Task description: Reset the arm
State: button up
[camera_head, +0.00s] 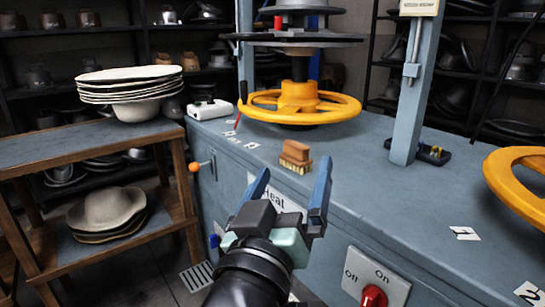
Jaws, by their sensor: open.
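My gripper (290,192) is in the lower middle of the head view. Its two blue fingers stand apart, with nothing between them. It points away from me toward the front edge of the blue-grey bench (365,180). A small wooden brush (296,156) lies on the bench just beyond the fingertips, apart from them. The gripper covers part of the bench's front panel and its "Heat" label (285,203).
A press with a yellow handwheel (300,104) stands at the back of the bench, and another yellow wheel (520,185) is at the right. A red On/Off knob (374,297) is on the front panel. At the left, a wooden rack (75,152) holds stacked hats (130,85).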

jog(key=s+a+r+t+y+p, duration=0.1)
jog(key=s+r+t+y, duration=0.2)
jog(key=r, duration=0.5)
jog(key=s+r+t+y, duration=0.1)
jog(key=s+r+t, duration=0.1)
jog(key=s+r, duration=0.45)
jog(key=s+a+r+t+y+p, duration=0.1)
jog(key=s+r+t+y, duration=0.2)
jog(key=r, duration=0.5)
notch_tip(320, 180, up, 36)
jog(key=h+p, duration=0.1)
jog(key=p, duration=3.4)
jog(key=shift+a+f+m+p, duration=0.15)
jog(key=shift+a+m+p, duration=0.05)
jog(key=shift+m+p, duration=0.2)
